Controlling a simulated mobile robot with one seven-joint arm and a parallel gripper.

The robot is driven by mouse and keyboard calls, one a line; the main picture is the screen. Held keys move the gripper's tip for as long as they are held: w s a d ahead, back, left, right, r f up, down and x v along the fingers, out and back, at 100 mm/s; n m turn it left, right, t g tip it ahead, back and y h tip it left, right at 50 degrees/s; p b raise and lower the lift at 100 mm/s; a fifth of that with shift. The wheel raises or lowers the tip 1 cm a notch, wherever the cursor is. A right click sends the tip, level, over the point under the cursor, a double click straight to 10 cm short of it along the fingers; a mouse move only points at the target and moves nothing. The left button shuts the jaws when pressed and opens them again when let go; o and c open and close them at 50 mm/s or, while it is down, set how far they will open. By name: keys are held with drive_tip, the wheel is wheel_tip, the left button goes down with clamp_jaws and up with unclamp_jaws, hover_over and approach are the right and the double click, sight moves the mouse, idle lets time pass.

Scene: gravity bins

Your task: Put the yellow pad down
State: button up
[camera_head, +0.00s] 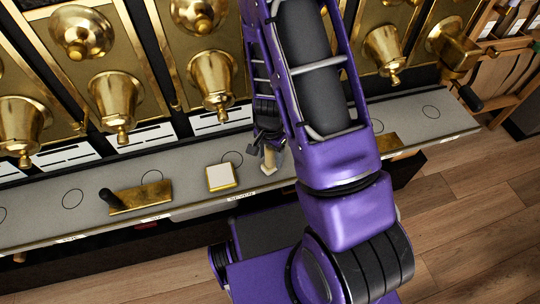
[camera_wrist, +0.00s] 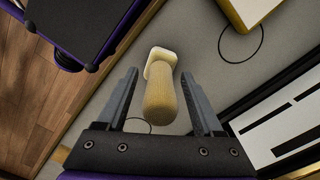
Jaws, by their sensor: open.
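The yellow pad (camera_head: 269,168) is a pale yellow piece with a small squarish foot and a thick rounded handle. It appears to stand on the grey counter (camera_head: 70,182) beneath my gripper. In the wrist view the yellow pad (camera_wrist: 162,95) has its handle toward the camera, between the two fingers. My gripper (camera_wrist: 160,74) is open, with a visible gap on each side of the handle. In the head view my gripper (camera_head: 266,148) is around the handle's upper part, partly hidden by my arm.
A white-topped block with gold sides (camera_head: 221,177) lies left of the pad. Farther left is a gold plate with a black handle (camera_head: 140,197). A gold block (camera_head: 388,143) lies right of my arm. Gold dispensers (camera_head: 212,75) overhang the counter's back. Circles mark bare counter spots.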

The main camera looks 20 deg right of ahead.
wheel_tip(320, 180, up, 12)
drive_tip(key=p, duration=0.3)
drive_tip(key=shift+r+p, duration=0.2)
drive_tip(key=shift+p, duration=0.1)
idle(0.4)
